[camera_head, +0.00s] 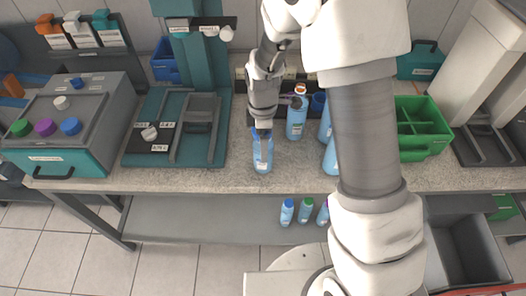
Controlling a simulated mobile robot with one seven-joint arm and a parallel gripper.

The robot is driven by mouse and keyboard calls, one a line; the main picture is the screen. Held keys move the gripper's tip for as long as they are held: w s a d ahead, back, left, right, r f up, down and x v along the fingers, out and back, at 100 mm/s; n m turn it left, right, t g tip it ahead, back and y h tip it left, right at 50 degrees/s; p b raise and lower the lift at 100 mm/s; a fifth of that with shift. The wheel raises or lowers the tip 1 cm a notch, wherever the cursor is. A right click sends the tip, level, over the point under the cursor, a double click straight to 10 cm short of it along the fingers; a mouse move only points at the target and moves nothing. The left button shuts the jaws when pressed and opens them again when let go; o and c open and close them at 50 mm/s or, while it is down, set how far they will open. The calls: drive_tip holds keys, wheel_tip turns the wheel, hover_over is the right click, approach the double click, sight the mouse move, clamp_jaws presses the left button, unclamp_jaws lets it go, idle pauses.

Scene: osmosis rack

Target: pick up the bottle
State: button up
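A light-blue bottle (263,156) stands upright near the front of the speckled worktop (225,180), at the picture's middle. My gripper (262,126) points down directly over it, at the bottle's blue top. The fingers are too small and partly hidden, so I cannot tell whether they are open, or shut on the bottle. Another blue bottle (296,122) with an orange-and-white cap stands behind and to the right. More blue bottles (331,160) stand farther right, partly hidden by my arm.
A teal press-like stand (203,65) and a grey control box (75,120) with coloured knobs are left. A green divided crate (422,125) is right of my arm. Several small bottles (287,213) stand on the lower shelf (195,222). Worktop just left of the bottle is clear.

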clamp_jaws()
drive_tip(key=shift+r, duration=0.2)
idle(0.4)
